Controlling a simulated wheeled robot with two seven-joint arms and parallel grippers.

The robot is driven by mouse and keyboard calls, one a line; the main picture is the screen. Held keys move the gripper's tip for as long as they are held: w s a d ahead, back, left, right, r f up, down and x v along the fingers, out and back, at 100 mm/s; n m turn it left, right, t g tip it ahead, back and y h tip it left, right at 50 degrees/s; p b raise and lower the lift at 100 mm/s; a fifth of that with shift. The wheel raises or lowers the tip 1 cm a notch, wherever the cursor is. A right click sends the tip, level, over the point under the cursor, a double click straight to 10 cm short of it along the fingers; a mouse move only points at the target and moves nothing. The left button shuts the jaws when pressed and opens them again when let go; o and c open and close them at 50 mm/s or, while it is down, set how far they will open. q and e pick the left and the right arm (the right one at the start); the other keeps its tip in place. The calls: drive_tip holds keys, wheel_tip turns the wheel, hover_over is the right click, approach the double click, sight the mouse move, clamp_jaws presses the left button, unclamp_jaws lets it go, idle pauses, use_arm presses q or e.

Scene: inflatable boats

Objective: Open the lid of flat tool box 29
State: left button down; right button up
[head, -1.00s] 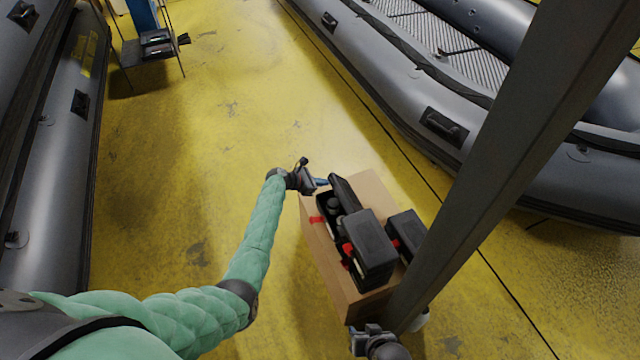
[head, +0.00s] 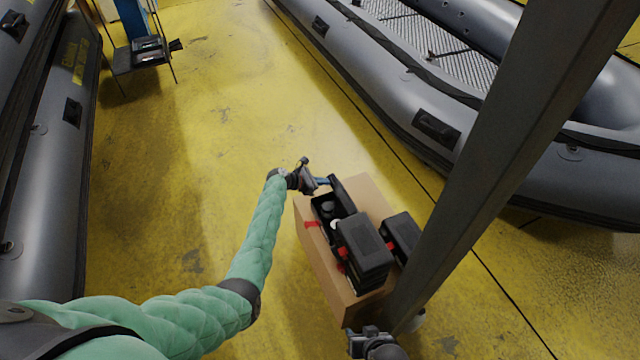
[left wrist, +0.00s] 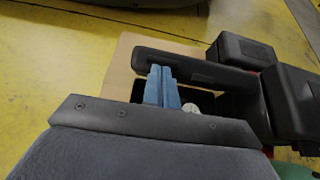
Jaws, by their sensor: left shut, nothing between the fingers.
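A flat black tool box (head: 322,209) with a red latch stands on a cardboard box. Its lid (head: 343,193) is raised, standing steeply along the far side, and the inside shows round items. My left gripper (head: 325,181) is at the lid's left end in the head view. In the left wrist view its blue fingers (left wrist: 162,86) are together, in front of the raised lid (left wrist: 195,70); whether they touch it I cannot tell. A pale round item (left wrist: 190,107) shows inside the box. My right gripper (head: 362,340) is low in the head view, its fingers unclear.
More black cases, a stacked one (head: 364,246) and another (head: 402,232), share the cardboard box (head: 322,268). A grey post (head: 480,170) stands close on the right. Grey inflatable boats (head: 430,128) lie on both sides.

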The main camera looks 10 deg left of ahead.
use_arm(q)
drive_tip(key=shift+w+d+r, duration=0.2)
drive_tip(key=shift+w+d, duration=0.05)
drive_tip(key=shift+d, duration=0.15)
drive_tip(key=shift+w+d, duration=0.1)
drive_tip(key=shift+d, duration=0.05)
drive_tip(key=shift+w+d+r, duration=0.15)
drive_tip(key=shift+w+d, duration=0.2)
drive_tip(key=shift+d, duration=0.15)
drive_tip(key=shift+w+d+r, duration=0.15)
drive_tip(key=shift+w+d, duration=0.15)
drive_tip(key=shift+d, duration=0.2)
drive_tip(key=shift+p+v, duration=0.8)
drive_tip(key=p, duration=0.4)
approach(332, 177)
drive_tip(key=shift+s+d+f, duration=0.1)
drive_tip(key=shift+s+d, duration=0.5)
drive_tip(key=shift+d, duration=0.2)
